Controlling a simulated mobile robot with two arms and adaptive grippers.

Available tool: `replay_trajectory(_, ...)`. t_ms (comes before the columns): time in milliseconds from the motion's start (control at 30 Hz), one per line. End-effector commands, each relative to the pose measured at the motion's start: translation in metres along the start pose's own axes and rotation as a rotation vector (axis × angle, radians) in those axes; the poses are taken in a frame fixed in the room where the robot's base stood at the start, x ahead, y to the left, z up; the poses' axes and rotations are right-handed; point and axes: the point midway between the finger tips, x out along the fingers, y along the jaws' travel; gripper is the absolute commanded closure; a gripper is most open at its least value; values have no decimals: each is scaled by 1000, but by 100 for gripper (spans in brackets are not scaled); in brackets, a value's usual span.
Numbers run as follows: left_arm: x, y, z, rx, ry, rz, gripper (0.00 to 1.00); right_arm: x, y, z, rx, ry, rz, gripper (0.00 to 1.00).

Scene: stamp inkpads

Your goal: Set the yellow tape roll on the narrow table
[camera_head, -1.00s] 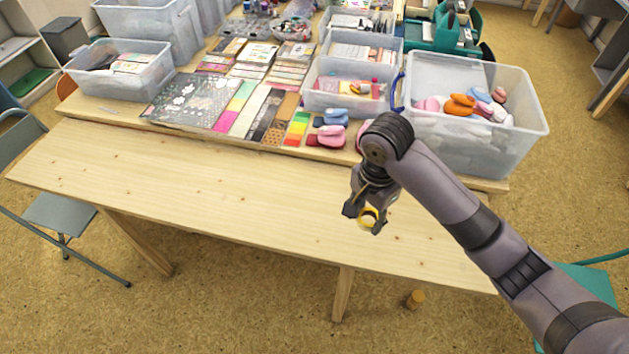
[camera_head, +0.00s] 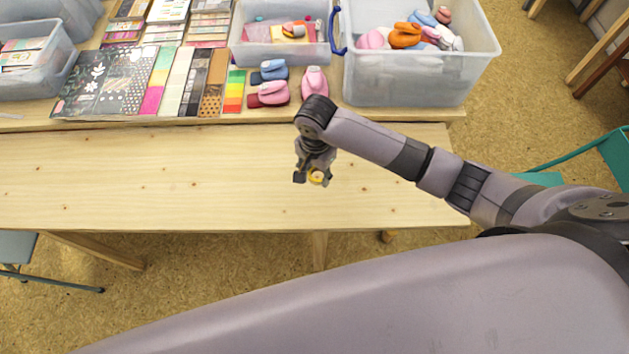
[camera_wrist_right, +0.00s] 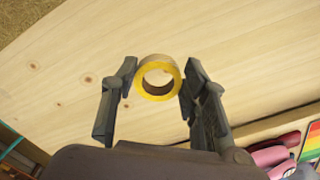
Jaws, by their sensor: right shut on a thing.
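The yellow tape roll (camera_head: 317,177) is between the fingers of my right gripper (camera_head: 313,179), over the right half of the narrow light-wood table (camera_head: 140,185). In the right wrist view the tape roll (camera_wrist_right: 158,96) shows its open ring, with a finger of the gripper (camera_wrist_right: 158,85) against each side. Bare wood of the narrow table (camera_wrist_right: 240,60) lies behind it. I cannot tell whether the roll touches the tabletop. My left gripper is out of view.
The narrow table is clear around the roll. Behind it, a worktop holds pink (camera_head: 314,82) and blue (camera_head: 270,71) punches, patterned sheets (camera_head: 105,82) and a clear bin (camera_head: 410,82). A teal chair (camera_head: 615,155) stands at the right.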

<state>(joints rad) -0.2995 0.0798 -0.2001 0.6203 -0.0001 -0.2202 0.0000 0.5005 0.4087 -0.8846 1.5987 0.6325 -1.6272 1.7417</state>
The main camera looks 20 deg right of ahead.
Motion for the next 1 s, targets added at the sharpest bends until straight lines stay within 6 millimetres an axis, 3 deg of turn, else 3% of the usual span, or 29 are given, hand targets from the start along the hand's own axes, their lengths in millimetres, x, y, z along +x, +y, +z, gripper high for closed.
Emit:
replay_trajectory(467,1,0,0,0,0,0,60,57,0,1,-1,-1,0,74)
replay_trajectory(867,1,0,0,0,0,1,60,62,0,1,0,-1,0,74)
replay_trajectory(900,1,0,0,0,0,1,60,63,0,1,0,-1,0,58)
replay_trajectory(1000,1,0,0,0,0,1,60,62,0,0,0,-1,-1,52)
